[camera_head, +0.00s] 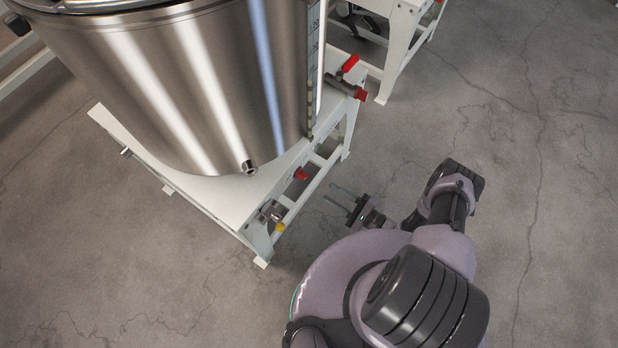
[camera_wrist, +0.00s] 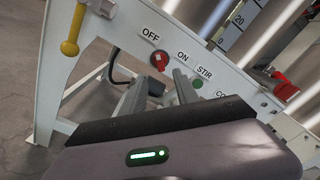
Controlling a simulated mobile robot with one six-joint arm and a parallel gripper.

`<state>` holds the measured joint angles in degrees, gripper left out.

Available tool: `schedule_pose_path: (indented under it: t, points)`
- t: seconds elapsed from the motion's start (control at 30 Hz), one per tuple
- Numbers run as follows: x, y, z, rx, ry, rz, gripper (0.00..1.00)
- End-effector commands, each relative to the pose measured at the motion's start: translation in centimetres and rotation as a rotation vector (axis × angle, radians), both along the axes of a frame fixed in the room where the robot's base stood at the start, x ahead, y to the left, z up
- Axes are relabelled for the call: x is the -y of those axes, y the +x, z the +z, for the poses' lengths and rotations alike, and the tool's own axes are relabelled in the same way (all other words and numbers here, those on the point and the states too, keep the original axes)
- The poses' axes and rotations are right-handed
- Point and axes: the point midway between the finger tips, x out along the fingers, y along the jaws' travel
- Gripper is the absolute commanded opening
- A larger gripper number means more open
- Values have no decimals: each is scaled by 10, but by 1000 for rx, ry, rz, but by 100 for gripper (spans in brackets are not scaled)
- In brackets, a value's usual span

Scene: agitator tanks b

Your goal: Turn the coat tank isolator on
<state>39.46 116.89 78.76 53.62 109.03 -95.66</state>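The isolator is a red rotary knob (camera_wrist: 160,61) on a white panel between the labels OFF and ON in the wrist view. It is small there, and I cannot tell surely which label its handle points to. In the head view a red knob (camera_head: 301,174) shows on the side of the white stand, below the steel tank (camera_head: 190,80). My gripper (camera_head: 331,193) is open and empty, a short way to the right of that knob. In the wrist view its two fingers (camera_wrist: 160,82) are spread apart just below the knob, not visibly touching it. No tank name is readable.
A green button (camera_wrist: 197,84) marked STIR sits right of the isolator, with a partly hidden label beyond. A yellow-handled valve (camera_wrist: 69,47) hangs at the left. A red-levered valve (camera_head: 350,63) sticks out at the stand's far corner. Floor at the right is clear.

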Motion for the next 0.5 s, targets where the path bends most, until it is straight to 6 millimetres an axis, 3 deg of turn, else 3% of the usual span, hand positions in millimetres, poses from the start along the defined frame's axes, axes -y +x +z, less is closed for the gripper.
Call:
schedule_pose_path:
  t: [0.2, 0.5]
  points:
    - [-52, 38, -3, 1, -2, 8, 36]
    - [-79, 61, -1, 0, -1, 2, 36]
